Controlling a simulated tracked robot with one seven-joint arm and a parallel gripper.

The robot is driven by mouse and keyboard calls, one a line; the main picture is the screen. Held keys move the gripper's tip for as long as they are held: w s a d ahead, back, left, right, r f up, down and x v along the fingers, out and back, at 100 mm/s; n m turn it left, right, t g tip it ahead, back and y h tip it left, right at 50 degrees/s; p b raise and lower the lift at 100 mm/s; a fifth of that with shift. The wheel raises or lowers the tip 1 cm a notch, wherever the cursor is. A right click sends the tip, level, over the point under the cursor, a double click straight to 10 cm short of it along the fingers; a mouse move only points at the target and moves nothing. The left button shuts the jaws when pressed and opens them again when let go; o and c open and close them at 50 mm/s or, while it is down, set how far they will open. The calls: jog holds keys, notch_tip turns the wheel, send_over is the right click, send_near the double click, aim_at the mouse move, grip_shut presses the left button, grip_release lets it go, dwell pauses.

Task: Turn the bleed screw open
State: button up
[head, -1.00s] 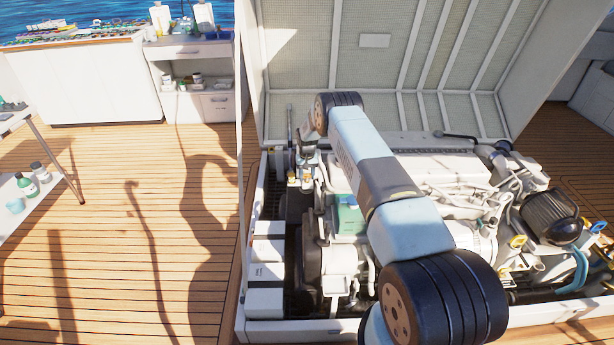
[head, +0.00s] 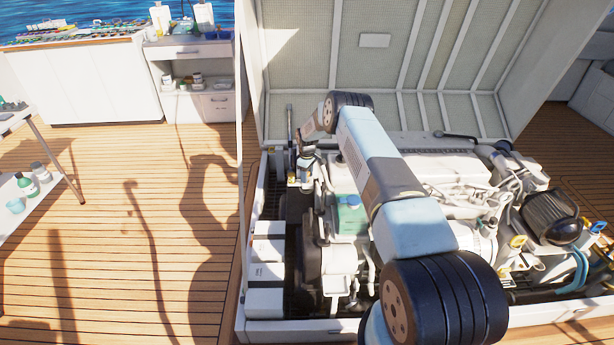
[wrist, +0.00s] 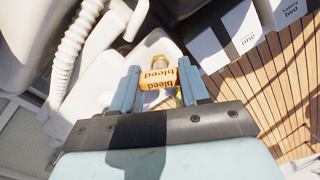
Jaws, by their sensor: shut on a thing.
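The bleed screw (wrist: 158,63) shows in the wrist view as a brass-coloured screw top. An orange tag lettered "bleed" (wrist: 158,79) sits at it, between my fingers. My gripper (wrist: 158,80) has its two blue fingers closed in on the tag and screw from both sides. In the head view my gripper (head: 305,165) is at the far left end of the engine, small and partly hidden by my own wrist. The screw itself cannot be made out clearly there.
White battery boxes (head: 266,275) line the left side of the hatch; two also show in the wrist view (wrist: 235,38). A ribbed white hose (wrist: 75,40) runs close to my gripper. The green-and-white tank (head: 350,215) and engine (head: 460,180) lie under my arm. The raised lid (head: 390,60) stands behind.

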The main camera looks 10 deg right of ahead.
jog(key=n, duration=0.6)
jog(key=shift+d, duration=0.1)
jog(key=shift+n, duration=0.3)
dwell(0.3)
jog(key=o, duration=1.1)
jog(key=shift+c, duration=0.2)
notch_tip(320, 180, up, 14)
jog(key=shift+f, duration=0.15)
